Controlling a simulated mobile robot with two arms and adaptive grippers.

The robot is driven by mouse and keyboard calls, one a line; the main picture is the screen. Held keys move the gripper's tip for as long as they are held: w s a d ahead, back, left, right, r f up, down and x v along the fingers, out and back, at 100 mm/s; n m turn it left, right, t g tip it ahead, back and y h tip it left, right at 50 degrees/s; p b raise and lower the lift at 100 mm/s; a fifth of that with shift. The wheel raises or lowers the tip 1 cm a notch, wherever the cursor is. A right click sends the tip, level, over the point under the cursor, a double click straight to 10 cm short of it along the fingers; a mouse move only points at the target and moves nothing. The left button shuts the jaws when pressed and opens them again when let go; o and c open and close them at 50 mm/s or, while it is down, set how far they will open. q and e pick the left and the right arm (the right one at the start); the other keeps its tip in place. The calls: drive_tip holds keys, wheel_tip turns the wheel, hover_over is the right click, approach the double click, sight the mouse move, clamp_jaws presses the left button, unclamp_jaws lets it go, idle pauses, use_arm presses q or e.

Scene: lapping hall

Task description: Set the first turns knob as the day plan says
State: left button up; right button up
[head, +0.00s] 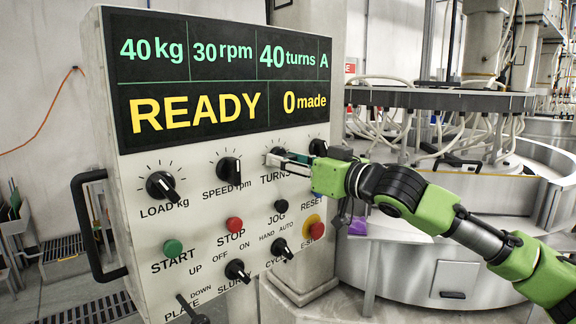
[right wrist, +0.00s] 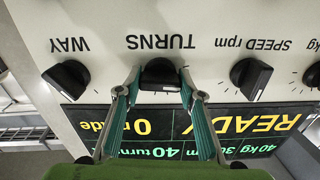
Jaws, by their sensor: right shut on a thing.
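The turns knob (right wrist: 160,73) is black and sits on the white control panel (head: 215,260), above the TURNS label in the head view. My right gripper (right wrist: 160,84) is shut on it, one finger on each side in the right wrist view. In the head view my right gripper (head: 288,158) reaches the knob from the right and covers part of it. The display (head: 220,75) reads 40 kg, 30 rpm, 40 turns, A, and READY, 0 made. My left gripper does not show.
The speed knob (head: 229,170) and load knob (head: 161,185) are left of the turns knob. Below are the green START button (head: 172,247), red STOP button (head: 234,225) and E-stop (head: 312,228). A black handle (head: 95,225) is on the panel's left. A large round machine (head: 430,270) stands right.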

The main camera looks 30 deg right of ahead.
drive_tip(key=shift+m+b, duration=0.3)
drive_tip(key=shift+m, duration=0.5)
drive_tip(key=o, duration=1.1)
drive_tip(key=shift+s+d, duration=0.1)
drive_tip(key=shift+d, duration=0.05)
drive_tip(key=shift+s+d, duration=0.3)
drive_tip(key=shift+s, duration=1.65)
drive_tip(key=shift+s+d, duration=0.35)
drive_tip(key=shift+s, duration=1.6)
drive_tip(key=shift+s+d, duration=0.3)
drive_tip(key=shift+s, duration=1.65)
